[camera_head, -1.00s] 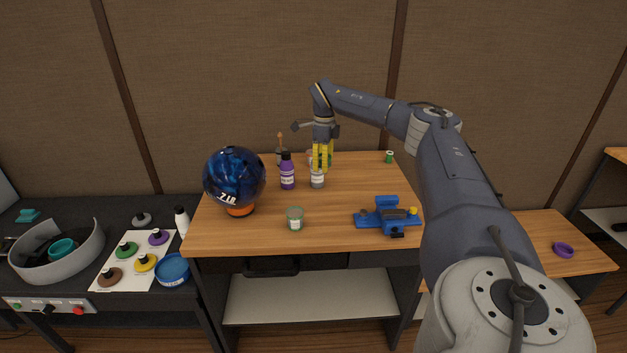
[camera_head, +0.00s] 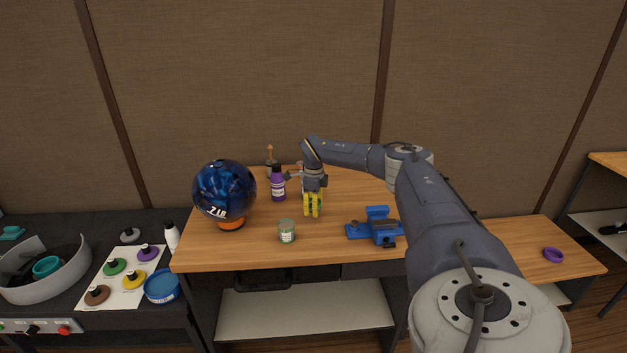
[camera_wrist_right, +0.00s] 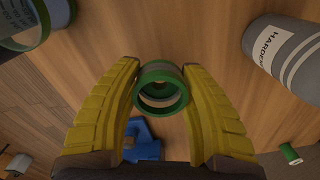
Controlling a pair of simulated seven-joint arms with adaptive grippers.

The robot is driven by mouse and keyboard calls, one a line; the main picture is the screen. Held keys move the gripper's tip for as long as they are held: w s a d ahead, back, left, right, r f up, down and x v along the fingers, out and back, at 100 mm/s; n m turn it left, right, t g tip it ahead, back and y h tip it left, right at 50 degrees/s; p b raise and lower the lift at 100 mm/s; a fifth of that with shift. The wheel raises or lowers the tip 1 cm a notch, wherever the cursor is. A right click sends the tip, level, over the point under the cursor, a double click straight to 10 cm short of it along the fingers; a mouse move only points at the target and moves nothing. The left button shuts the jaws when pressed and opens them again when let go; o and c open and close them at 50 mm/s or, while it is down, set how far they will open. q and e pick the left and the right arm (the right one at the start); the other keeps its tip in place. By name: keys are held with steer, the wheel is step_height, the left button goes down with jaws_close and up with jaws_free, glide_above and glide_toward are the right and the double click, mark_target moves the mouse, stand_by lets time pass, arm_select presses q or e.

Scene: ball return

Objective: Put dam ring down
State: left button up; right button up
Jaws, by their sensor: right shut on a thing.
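The dam ring (camera_wrist_right: 160,70) is a small green and grey ring, seen in the right wrist view between the fingertips of my right gripper (camera_wrist_right: 160,82). Both yellow fingers are shut on its sides, and the wood tabletop shows past it. In the head view my right gripper (camera_head: 313,213) points down, low over the middle of the workbench (camera_head: 345,195). The ring is too small to make out there. I cannot tell whether it touches the wood. My left gripper is not in view.
A green-labelled jar (camera_head: 287,233) stands left of the gripper and a blue vise (camera_head: 374,230) right of it. A purple bottle (camera_head: 278,187) and a blue ball (camera_head: 224,188) on an orange stand (camera_head: 231,224) are further left. A hardener bottle (camera_wrist_right: 283,57) shows close by.

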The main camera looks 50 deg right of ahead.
steer(key=shift+f, duration=1.65)
steer(key=shift+f, duration=0.1)
steer(key=o, duration=1.2)
steer(key=shift+c, duration=0.2)
step_height(320, 180, up, 12)
steer(key=shift+r, duration=0.15)
